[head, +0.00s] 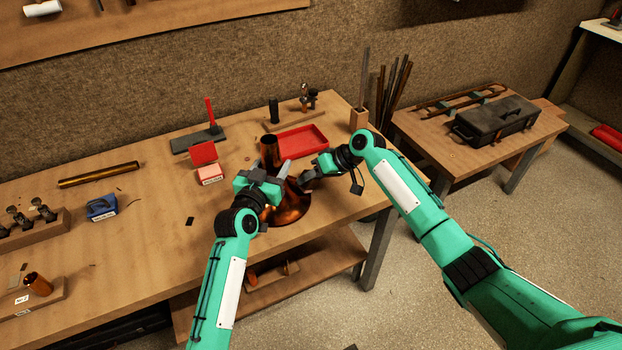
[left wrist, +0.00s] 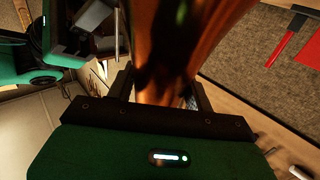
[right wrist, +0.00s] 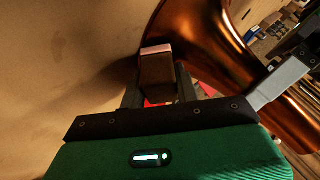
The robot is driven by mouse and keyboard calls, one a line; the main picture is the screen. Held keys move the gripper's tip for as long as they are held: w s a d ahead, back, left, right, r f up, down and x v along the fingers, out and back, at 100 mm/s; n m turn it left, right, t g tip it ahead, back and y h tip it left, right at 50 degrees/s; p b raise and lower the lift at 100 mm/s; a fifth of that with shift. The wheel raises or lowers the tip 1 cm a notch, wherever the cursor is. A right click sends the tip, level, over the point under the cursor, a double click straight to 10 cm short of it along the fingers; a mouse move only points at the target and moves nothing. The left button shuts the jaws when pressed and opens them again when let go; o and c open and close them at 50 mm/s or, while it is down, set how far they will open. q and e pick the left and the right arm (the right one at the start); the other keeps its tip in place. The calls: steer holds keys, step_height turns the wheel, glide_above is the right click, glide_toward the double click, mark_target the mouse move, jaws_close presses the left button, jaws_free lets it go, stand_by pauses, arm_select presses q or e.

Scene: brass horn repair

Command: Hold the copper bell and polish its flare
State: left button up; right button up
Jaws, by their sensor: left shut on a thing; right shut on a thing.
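The copper bell (head: 291,210) is at the table's front right in the head view, narrow tube up and flare down. Whether its rim touches the table is unclear. My left gripper (head: 284,170) is shut on the bell's tube; the copper also fills the middle of the left wrist view (left wrist: 165,60). My right gripper (head: 306,178) is on the bell's right side, shut on a small brown block with a pinkish end (right wrist: 157,72). In the right wrist view the block is beside the bell's flare (right wrist: 205,45); contact cannot be told.
A red tray (head: 302,141) lies behind the bell. A pink labelled box (head: 210,174) stands to its left, and a blue box (head: 101,208) farther left. A copper tube (head: 98,175) lies at the left. Upright rods (head: 392,92) stand at the table's right end.

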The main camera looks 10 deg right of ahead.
steer(key=shift+w+a, duration=0.1)
steer(key=shift+w, duration=0.15)
steer(key=shift+w+a, duration=0.15)
steer(key=shift+w, duration=0.35)
stand_by(0.4)
steer(key=shift+w, duration=0.25)
steer(key=shift+s, duration=0.2)
steer(key=shift+s, duration=0.2)
steer(key=shift+s, duration=0.15)
stand_by(0.5)
steer(key=shift+s, duration=0.25)
steer(key=shift+s+d+f, duration=0.1)
steer(key=shift+s+d, duration=0.05)
steer(key=shift+d, duration=0.05)
steer(key=shift+s+d, duration=0.1)
steer(key=shift+s, duration=0.15)
